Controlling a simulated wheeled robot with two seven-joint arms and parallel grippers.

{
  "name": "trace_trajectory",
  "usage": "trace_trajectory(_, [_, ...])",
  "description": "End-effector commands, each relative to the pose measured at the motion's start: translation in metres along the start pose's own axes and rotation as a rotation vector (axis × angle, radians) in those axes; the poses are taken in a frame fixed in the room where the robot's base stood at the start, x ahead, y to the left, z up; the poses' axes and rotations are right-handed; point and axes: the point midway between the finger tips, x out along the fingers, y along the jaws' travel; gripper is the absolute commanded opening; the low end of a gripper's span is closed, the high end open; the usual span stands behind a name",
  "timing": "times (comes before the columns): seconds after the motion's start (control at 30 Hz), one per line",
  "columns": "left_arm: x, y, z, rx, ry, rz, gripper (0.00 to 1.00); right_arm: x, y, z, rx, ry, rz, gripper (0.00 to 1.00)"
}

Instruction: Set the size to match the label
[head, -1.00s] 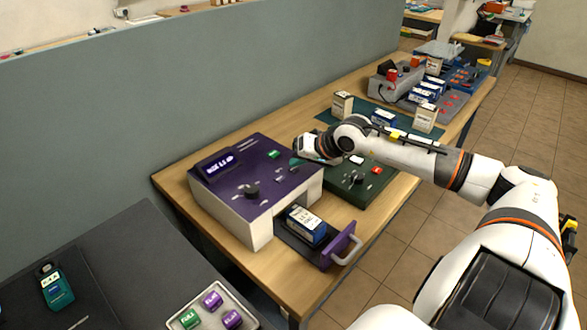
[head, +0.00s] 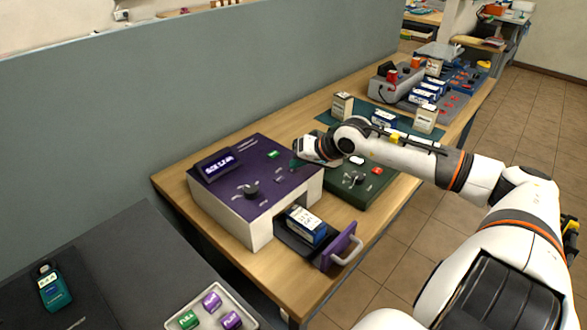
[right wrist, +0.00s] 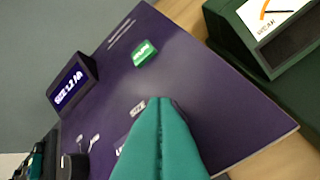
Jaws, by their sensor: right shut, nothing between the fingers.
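The purple-topped machine (head: 268,170) stands on the wooden bench. Its tilted display (head: 217,165) seems to read "SIZE 1.2 A", and it also shows in the right wrist view (right wrist: 72,83). The panel has a black knob (head: 251,191) and a green button (right wrist: 145,52). A blue and white battery (head: 306,225) lies in the open drawer; its label is too small to read. My right gripper (head: 296,164) is shut and empty. Its teal fingertips (right wrist: 160,108) are at the panel and hide what lies under them; contact is unclear. My left gripper is not in view.
A dark green machine (head: 355,185) stands close on the right, under my right arm. The drawer's purple front (head: 337,247) sticks out over the bench edge. A tray (head: 243,312) with green and purple blocks and a teal device (head: 52,288) are at lower left.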

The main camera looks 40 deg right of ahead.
Motion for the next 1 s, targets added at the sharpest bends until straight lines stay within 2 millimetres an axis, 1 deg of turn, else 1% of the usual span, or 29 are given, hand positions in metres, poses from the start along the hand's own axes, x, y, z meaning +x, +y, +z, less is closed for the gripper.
trace_trajectory(0.17, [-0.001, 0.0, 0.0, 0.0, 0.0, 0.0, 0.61, -0.002, 0.001, 0.001, 0.0, 0.002, -0.002, 0.0])
trace_trajectory(0.4, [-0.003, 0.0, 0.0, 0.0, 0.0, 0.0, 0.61, -0.01, 0.007, 0.007, 0.0, 0.001, -0.002, 0.0])
trace_trajectory(0.77, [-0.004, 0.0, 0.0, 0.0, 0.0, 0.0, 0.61, -0.011, 0.008, 0.008, 0.0, 0.001, -0.001, 0.0])
trace_trajectory(1.0, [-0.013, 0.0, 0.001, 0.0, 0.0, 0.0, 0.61, -0.025, 0.018, 0.018, 0.0, 0.0, -0.001, 0.0])
